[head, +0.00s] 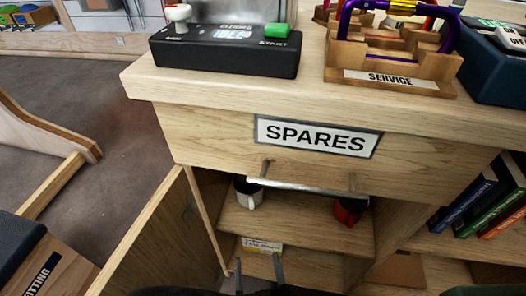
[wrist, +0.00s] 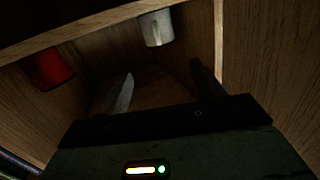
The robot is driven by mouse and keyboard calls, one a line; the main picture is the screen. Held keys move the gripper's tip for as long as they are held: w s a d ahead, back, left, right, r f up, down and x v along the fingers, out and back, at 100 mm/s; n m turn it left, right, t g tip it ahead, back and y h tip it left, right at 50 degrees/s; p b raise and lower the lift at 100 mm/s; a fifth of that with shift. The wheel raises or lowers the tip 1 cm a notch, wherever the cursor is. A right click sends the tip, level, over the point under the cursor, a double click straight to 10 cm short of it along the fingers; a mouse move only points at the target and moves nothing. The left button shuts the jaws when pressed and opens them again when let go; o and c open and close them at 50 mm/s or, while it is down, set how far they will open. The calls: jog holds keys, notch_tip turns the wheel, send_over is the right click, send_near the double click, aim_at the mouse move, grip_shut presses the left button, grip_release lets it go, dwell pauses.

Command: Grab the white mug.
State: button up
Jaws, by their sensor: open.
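The white mug (head: 249,194) stands on the upper shelf (head: 290,225) inside the open cabinet, at the left side below the drawer. Its dark opening or inside shows at the top, partly hidden by the drawer front. In the wrist view the white mug (wrist: 157,28) is at the top, beyond my fingertips and apart from them. My gripper (head: 258,262) is open and empty, low in front of the cabinet, below the mug in the head picture. Its two spread fingers also show in the wrist view (wrist: 162,75).
A drawer marked SPARES (head: 317,136) with a bar handle (head: 308,186) overhangs the opening. The cabinet door (head: 160,245) stands open at left. A small labelled box (head: 262,245) lies on the lower shelf.

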jog(key=b, duration=0.2)
send_near(251, 202)
jog(key=shift+t, duration=0.4)
jog(key=x, duration=0.2)
jog(key=f+x, duration=0.1)
jog(key=x, duration=0.1)
jog(key=shift+w, duration=0.25)
jog(key=shift+b+x, duration=0.7)
jog(key=shift+x, duration=2.35)
jog(key=shift+r, duration=0.15)
grip_shut()
